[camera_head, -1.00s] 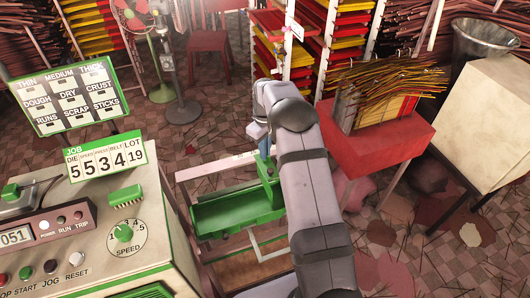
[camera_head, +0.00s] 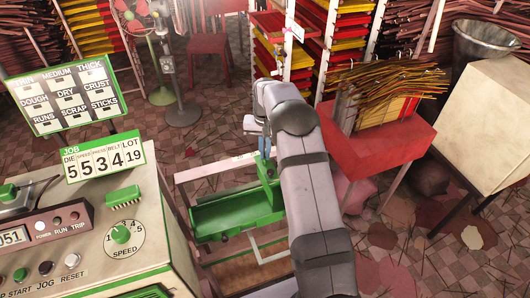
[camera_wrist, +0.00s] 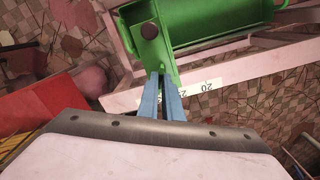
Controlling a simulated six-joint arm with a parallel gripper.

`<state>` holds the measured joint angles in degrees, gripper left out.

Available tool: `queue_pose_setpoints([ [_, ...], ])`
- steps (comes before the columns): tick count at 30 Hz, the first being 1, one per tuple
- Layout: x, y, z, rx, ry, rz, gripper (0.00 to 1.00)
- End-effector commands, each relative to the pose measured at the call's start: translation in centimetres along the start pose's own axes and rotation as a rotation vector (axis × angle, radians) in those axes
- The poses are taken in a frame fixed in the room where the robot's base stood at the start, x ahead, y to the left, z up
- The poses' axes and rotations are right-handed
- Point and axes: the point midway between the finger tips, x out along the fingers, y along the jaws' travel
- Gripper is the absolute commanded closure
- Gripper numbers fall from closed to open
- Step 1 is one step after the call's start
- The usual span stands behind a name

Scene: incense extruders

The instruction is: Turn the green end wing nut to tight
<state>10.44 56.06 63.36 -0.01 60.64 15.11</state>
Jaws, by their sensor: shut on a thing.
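The green trough (camera_head: 235,212) sits in a pale frame left of my arm, and its upright green end plate (camera_head: 268,168) is at the trough's right end. In the wrist view the end plate (camera_wrist: 150,35) shows a dark round hole, with the trough (camera_wrist: 215,15) to its right. My gripper (camera_head: 264,153) points down at the end plate. In the wrist view its two blue fingers (camera_wrist: 163,74) are close together, tips at the plate's lower edge, shut on the green end wing nut.
The pale frame (camera_wrist: 245,63) carries a numbered scale strip (camera_wrist: 200,87) beside the fingers. A control console (camera_head: 110,230) stands at the left in the head view. A red table (camera_head: 385,140) with incense bundles stands at the right. Patterned floor lies between.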

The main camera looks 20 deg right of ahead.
Motion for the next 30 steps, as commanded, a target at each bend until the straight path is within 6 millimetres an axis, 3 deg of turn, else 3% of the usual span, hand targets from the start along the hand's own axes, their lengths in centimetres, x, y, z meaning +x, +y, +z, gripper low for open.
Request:
queue_pose_setpoints([
  [30, -0.2, -0.01, -0.19, 0.896, 0.006, -0.004, 1.0],
])
